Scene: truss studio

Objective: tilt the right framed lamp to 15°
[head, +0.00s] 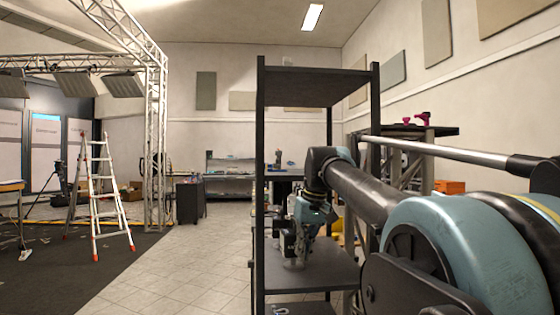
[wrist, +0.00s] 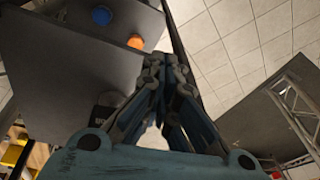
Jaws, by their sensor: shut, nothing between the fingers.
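Framed lamps hang in a row from the truss at the left of the head view. The rightmost one (head: 124,85) is a dark panel that hangs at a slant beside the truss upright; its exact angle cannot be told. Another framed lamp (head: 76,86) hangs to its left, and a third is partly cut off at the edge. My gripper (wrist: 165,65) is shut and empty in the wrist view. In the head view it hangs low by the dark shelf unit (head: 292,85), far from the lamps, its fingertips hard to make out.
A metal truss tower (head: 155,150) stands left of centre. A stepladder (head: 100,195) stands on the dark carpet (head: 50,265). The tiled floor (head: 185,265) between carpet and shelf is clear. An orange round thing (wrist: 136,41) and a blue one (wrist: 101,15) show in the wrist view.

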